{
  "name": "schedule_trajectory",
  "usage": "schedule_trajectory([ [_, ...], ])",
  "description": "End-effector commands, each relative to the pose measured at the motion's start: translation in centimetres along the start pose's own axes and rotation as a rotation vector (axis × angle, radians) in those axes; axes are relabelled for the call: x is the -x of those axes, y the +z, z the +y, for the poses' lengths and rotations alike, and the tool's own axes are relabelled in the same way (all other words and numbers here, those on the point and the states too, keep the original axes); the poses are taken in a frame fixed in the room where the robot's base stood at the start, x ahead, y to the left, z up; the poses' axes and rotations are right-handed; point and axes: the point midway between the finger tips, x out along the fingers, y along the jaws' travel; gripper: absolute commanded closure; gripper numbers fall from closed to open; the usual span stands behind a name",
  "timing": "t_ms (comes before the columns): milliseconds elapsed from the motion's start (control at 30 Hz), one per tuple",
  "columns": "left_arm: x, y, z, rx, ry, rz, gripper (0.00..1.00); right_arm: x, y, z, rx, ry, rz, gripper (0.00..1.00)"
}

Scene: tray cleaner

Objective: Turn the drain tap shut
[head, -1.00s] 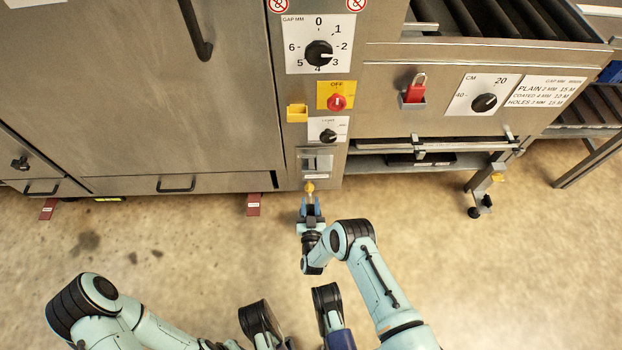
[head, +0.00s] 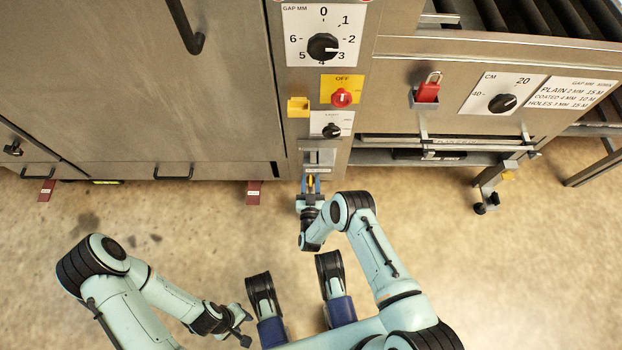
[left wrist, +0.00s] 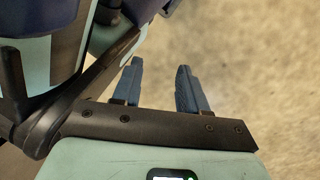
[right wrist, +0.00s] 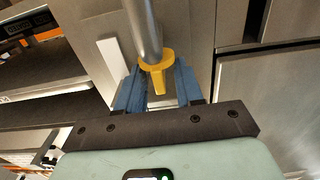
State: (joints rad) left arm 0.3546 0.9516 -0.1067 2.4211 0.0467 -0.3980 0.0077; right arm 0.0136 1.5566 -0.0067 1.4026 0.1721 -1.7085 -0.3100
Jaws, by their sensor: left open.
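The drain tap has a yellow handle (right wrist: 157,72) on a grey pipe (right wrist: 144,25), low on the machine's front. It also shows in the head view (head: 311,181), partly covered by my right gripper. My right gripper (head: 311,188) reaches the tap from the front. In the right wrist view, its blue fingers (right wrist: 158,88) stand apart on either side of the yellow lever, which points down between them. I cannot tell whether either finger touches it. My left gripper (head: 241,329) is low in the head view, away from the machine. Its fingers (left wrist: 160,85) are apart and empty.
Above the tap are a small light dial (head: 332,130), a red OFF knob (head: 341,97) and a gap dial (head: 323,47). Red floor tags (head: 254,192) lie beside the machine's base. The floor in front is clear.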

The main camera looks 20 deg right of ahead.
Motion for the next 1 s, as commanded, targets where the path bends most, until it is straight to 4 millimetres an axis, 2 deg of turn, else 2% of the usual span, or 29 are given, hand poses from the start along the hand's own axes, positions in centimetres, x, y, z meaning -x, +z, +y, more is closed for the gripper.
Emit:
schedule_trajectory([
  [100, 0.0, 0.0, 0.0, 0.0, 0.0, 0.0, 0.57, 0.0, 0.0, 0.0, 0.0, 0.0, 0.0, 0.64],
  [167, 0.0, 0.0, 0.0, 0.0, 0.0, 0.0, 0.57, 0.0, 0.0, 0.0, 0.0, 0.0, 0.0, 0.83],
  [200, 0.0, 0.0, 0.0, 0.0, 0.0, 0.0, 0.57, 0.0, 0.0, 0.0, 0.0, 0.0, 0.0, 0.96],
  [233, 0.0, 0.0, 0.0, 0.0, 0.0, 0.0, 0.57, 0.0, 0.0, 0.0, 0.0, 0.0, 0.0, 1.0],
  [633, 0.3, -0.4, 0.3, -0.005, 0.007, 0.016, 0.57, -0.1, -0.1, 0.1, 0.003, -0.043, 0.001, 1.0],
  [1000, 1.8, -2.2, 2.0, -0.029, 0.039, 0.091, 0.57, -0.1, -0.1, 0.7, 0.005, -0.299, 0.0, 1.0],
])
